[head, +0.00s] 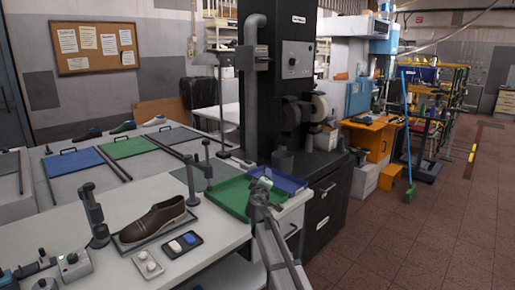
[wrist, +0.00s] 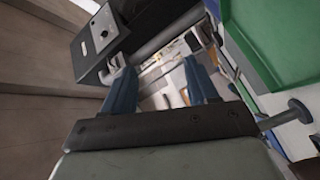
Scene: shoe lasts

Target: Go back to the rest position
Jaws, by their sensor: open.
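My gripper (head: 264,180) is at the end of my arm, in front of the green tray at the right end of the white workbench. In the wrist view its two blue fingers (wrist: 161,78) stand well apart, with nothing between them. A brown shoe (head: 158,219) sits on a dark flat plate on the workbench, left of my gripper and clear of it. No thing in view marks a rest position.
Posts (head: 191,186) stand on the workbench (head: 205,236). A black grinding machine (head: 290,75) rises behind. The tiled floor (head: 400,250) at right is open.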

